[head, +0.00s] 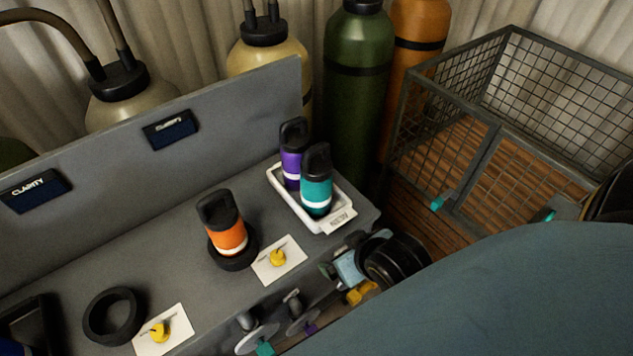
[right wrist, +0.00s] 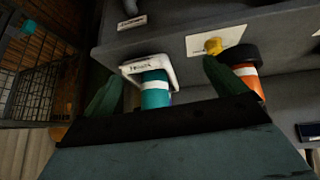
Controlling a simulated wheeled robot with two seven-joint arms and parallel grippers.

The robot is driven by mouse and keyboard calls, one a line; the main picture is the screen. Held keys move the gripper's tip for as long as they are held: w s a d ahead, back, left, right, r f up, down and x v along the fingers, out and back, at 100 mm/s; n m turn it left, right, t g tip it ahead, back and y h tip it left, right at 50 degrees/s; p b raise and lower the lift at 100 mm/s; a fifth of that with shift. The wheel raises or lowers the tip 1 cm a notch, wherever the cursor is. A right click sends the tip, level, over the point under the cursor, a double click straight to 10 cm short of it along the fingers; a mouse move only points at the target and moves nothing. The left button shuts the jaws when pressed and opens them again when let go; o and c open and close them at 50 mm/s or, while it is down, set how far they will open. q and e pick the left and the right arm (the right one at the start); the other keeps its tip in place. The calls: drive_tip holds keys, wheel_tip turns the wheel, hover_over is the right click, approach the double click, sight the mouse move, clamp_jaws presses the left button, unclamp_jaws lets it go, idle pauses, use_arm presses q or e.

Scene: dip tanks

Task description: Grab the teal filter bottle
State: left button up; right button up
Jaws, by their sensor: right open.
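The teal filter bottle (head: 316,182), with a black cap and a white band, stands in a white tray (head: 339,221) at the right end of the grey bench. A purple bottle (head: 291,166) stands in the same tray behind it. In the right wrist view, my right gripper (right wrist: 161,70) is open, and the teal bottle (right wrist: 155,91) shows in the gap between its two dark green fingers. I see no contact, and the depth between them is hard to tell. My left gripper is not in view.
An orange bottle (head: 227,238) stands in a black ring on the bench, left of the tray, close to one finger in the right wrist view. An empty black ring (head: 91,317) lies further left. A wire cage (head: 480,130) and gas cylinders (head: 356,110) stand beyond the bench.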

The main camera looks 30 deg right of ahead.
sight(317, 177)
drive_tip(key=w+d+r+m+t+h, duration=0.1)
drive_tip(key=w+d+r+m+t, duration=0.2)
drive_tip(key=w+t, duration=0.4)
drive_tip(key=shift+n+g, duration=0.3)
drive_tip(key=shift+n, duration=0.3)
drive_tip(key=x, duration=0.4)
drive_tip(key=r+x, duration=0.1)
drive_tip(key=x, duration=0.4)
drive_tip(key=r+x, duration=0.1)
drive_tip(key=x, duration=0.3)
drive_tip(key=shift+w+d+f, duration=0.15)
drive_tip(key=shift+w+d, duration=0.15)
drive_tip(key=shift+w, duration=0.45)
drive_tip(key=c, duration=1.5)
